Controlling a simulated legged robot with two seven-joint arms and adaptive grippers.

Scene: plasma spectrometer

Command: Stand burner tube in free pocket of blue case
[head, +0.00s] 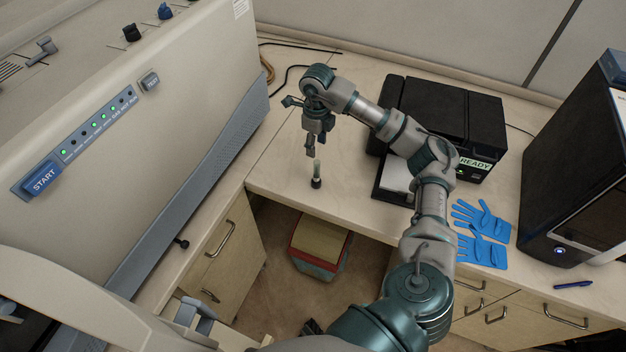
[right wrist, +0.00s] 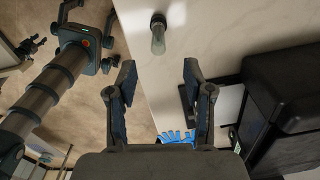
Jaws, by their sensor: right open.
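The burner tube (head: 317,169), a small pale glassy tube with a dark base, stands upright on the bench close to its front edge. It also shows in the right wrist view (right wrist: 158,36), ahead of the fingers. My right gripper (head: 310,149) is above the tube, fingers pointing down. In the right wrist view its two fingers (right wrist: 157,85) are spread apart with nothing between them, and the tube lies beyond the tips. What looks like my left gripper (right wrist: 86,30) is at the upper left of the right wrist view, its jaw state unclear. I see no blue case in either view.
A black printer (head: 455,112) stands behind my right forearm. Blue gloves (head: 482,235) and a pen (head: 573,284) lie at the right, by a black computer tower (head: 580,175). The large spectrometer (head: 130,130) fills the left. A red-sided box (head: 318,245) is on the floor.

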